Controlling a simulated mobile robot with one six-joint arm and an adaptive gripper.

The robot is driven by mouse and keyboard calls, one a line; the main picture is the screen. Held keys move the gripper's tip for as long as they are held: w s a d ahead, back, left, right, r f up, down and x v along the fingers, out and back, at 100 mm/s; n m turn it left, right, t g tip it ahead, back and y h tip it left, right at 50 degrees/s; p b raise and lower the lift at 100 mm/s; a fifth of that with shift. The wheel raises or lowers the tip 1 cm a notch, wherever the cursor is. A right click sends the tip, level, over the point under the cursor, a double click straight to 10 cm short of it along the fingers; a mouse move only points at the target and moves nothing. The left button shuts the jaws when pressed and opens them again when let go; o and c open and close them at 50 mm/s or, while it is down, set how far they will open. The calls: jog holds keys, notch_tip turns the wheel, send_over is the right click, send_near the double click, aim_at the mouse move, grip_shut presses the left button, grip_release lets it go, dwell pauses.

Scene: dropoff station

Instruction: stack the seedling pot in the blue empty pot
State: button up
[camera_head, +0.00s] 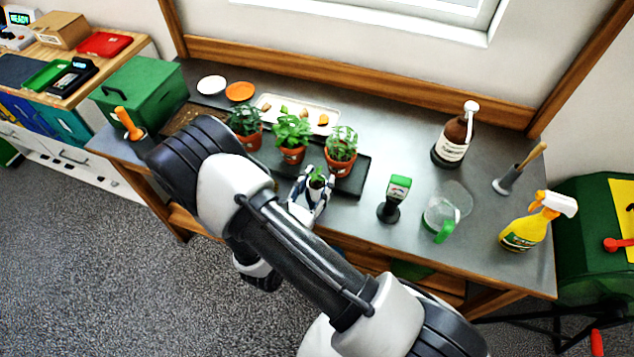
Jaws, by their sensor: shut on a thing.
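My gripper (315,187) is over the front part of the potting bench, at the front edge of the black tray. It is shut on the seedling pot, of which only the small green leaves (317,177) show between the fingers. The pot's body is hidden by the gripper. I cannot make out the blue empty pot; my arm and gripper cover part of the bench front.
Terracotta pots with leafy plants (341,157) stand in a row on the black tray (352,185), close behind my gripper. A green-topped device (398,190), a clear jug (448,207), a brown bottle (453,140) and a yellow spray bottle (525,232) stand to the right.

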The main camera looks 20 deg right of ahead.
jog(key=shift+f+b, duration=0.35)
jog(key=shift+f, duration=0.15)
jog(key=o, duration=1.1)
jog(key=shift+r, duration=0.1)
